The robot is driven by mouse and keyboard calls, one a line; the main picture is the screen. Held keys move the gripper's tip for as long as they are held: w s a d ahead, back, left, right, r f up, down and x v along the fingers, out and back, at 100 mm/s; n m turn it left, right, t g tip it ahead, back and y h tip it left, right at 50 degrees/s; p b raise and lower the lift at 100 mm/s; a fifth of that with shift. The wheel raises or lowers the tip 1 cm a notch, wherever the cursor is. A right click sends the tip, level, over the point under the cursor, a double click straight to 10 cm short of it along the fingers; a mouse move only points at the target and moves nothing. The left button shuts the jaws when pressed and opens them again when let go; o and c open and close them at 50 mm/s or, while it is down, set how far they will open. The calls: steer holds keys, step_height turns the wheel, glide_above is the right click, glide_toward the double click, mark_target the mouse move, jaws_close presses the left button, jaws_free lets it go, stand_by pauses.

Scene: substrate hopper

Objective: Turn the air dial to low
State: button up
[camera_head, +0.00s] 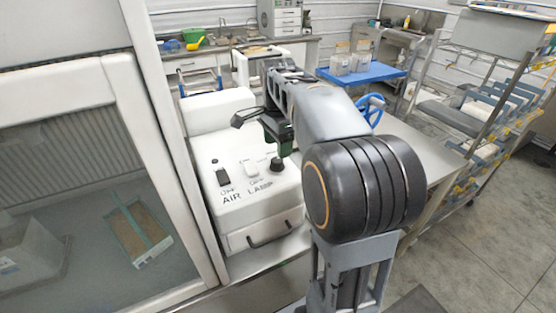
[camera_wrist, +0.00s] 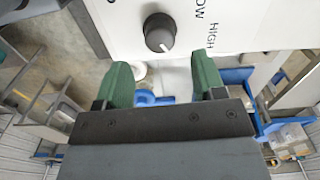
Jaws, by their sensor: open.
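My gripper (camera_head: 279,137) is just above the dial in the head view. In the wrist view its two green fingers (camera_wrist: 162,75) are apart and empty, with the dial beyond their tips, not between them.
A drawer with a dark handle (camera_head: 268,234) is in the box front. A glass-fronted cabinet (camera_head: 110,180) stands close on the left. A blue table (camera_head: 375,73) stands behind.

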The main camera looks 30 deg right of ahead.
mark_target(277, 163)
steer(key=shift+f, duration=2.75)
steer(key=shift+c, duration=0.2)
steer(key=c, duration=0.9)
